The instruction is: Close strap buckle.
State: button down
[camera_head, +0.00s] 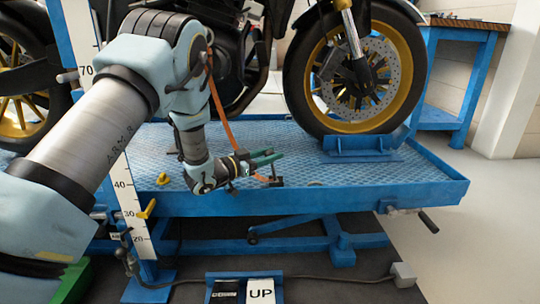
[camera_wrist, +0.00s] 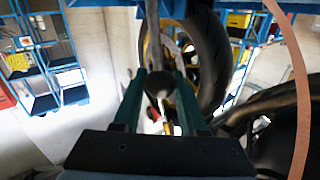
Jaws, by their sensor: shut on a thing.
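My gripper (camera_head: 264,158), with green fingers, is just above the blue lift platform near its front edge. In the wrist view my gripper's fingers (camera_wrist: 160,82) are closed around a dark grey part with a bar running up from it. It looks like the buckle's lever, but its form is partly hidden by the fingers. An orange strap (camera_head: 222,110) runs down from the motorcycle, behind my wrist, toward a small dark buckle (camera_head: 276,181) at the platform. The strap also shows at the right in the wrist view (camera_wrist: 300,95). I cannot tell the buckle's exact angle.
The motorcycle's front wheel (camera_head: 288,75) stands in a blue chock (camera_head: 362,147) on the lift platform (camera_head: 420,172). A white height scale (camera_head: 128,195) and a yellow lever (camera_head: 147,209) stand at the platform's left front. Open floor lies to the right.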

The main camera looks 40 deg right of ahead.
jog(key=shift+s, duration=0.1)
dwell(0.6)
jog(key=d+y+p, duration=0.1)
jog(key=p, duration=0.2)
jog(key=shift+s+r+m, duration=0.35)
jog(key=shift+r+m, duration=0.05)
jog(key=s+d+f+m+t+y+p, duration=0.1)
jog(key=s+d+y+p, duration=0.1)
jog(key=y+p, duration=0.1)
jog(key=s+d+f+m+t+y+p, duration=0.1)
jog(key=s+d+f+m+y+p, duration=0.1)
jog(key=y+p, duration=0.1)
jog(key=s+d+f+m+t+y+p, duration=0.1)
jog(key=d+t+y+p, duration=0.1)
jog(key=p, duration=0.1)
jog(key=shift+s+d+f+m+y+p, duration=0.3)
jog(key=shift+s+d+y+p, duration=0.05)
jog(key=shift+s+d+y, duration=0.05)
jog(key=shift+s+d+f+m+t+y, duration=0.1)
jog(key=shift+d+f+m+t+y, duration=0.1)
jog(key=shift+f+t+y, duration=0.25)
jog(key=shift+s+d+f+m+t+y, duration=0.2)
jog(key=shift+f+t+y, duration=0.1)
jog(key=shift+f+y, duration=0.3)
jog(key=shift+s+d+f+m+t+y, duration=0.1)
jog(key=shift+f+m+t+y, duration=0.1)
jog(key=shift+f+t+y, duration=0.25)
jog(key=shift+f, duration=0.2)
